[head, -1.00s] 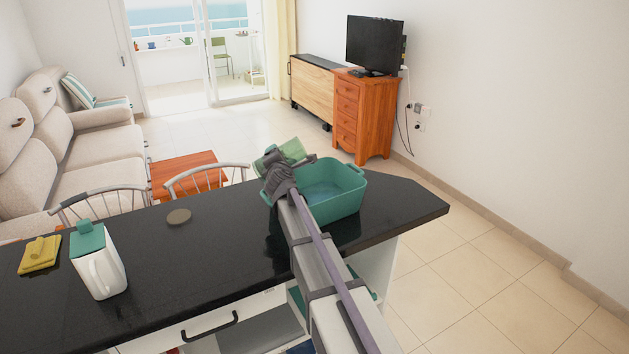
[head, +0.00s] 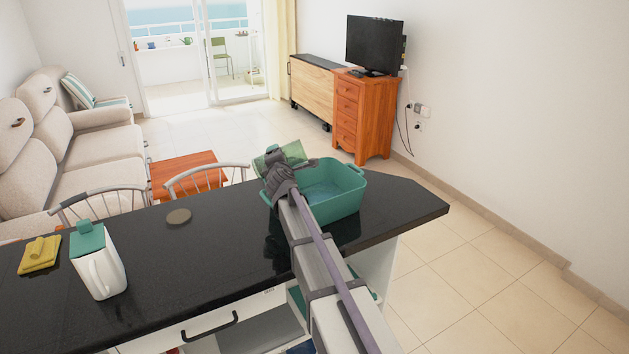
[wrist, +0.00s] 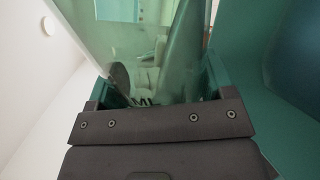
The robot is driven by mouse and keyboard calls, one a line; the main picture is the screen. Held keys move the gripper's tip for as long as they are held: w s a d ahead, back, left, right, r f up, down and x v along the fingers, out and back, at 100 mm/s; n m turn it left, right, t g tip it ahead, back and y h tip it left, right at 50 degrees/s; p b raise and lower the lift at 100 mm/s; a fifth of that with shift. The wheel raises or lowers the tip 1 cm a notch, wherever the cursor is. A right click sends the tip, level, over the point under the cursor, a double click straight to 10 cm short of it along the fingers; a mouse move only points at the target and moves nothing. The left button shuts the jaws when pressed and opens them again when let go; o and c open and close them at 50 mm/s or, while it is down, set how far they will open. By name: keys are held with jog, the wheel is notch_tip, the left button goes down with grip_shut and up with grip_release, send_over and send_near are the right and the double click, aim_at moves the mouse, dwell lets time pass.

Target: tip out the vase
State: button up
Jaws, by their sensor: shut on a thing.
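The vase (head: 295,152) is pale green, see-through glass. In the head view it is tilted at the left rim of a teal basin (head: 347,203), partly hidden by my gripper (head: 277,168). In the wrist view the vase (wrist: 150,55) fills the space between the fingers of my gripper (wrist: 156,82), which is shut on it. The basin stands on the dark counter; its inner floor looks bluish, but I cannot tell whether that is water. I cannot see the vase's mouth clearly or anything coming out of it.
On the dark counter (head: 225,250) are a white jug with a teal lid (head: 102,272), a yellow cloth-like item (head: 40,254) and a round brownish disc (head: 178,217). Two chairs stand behind the counter. The counter's middle is clear.

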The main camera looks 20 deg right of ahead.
jog(key=shift+s+d+f+m+b, duration=0.2)
jog(key=shift+d+f+m+b, duration=0.4)
jog(key=shift+f+m+b, duration=0.25)
dwell(0.8)
jog(key=shift+d+f+m+y, duration=0.15)
jog(key=shift+m+y, duration=0.25)
jog(key=shift+m, duration=0.45)
dwell(0.6)
jog(key=shift+d+r+m+p, duration=0.25)
jog(key=shift+r+m+p, duration=0.1)
jog(key=shift+r+m, duration=0.1)
dwell(0.4)
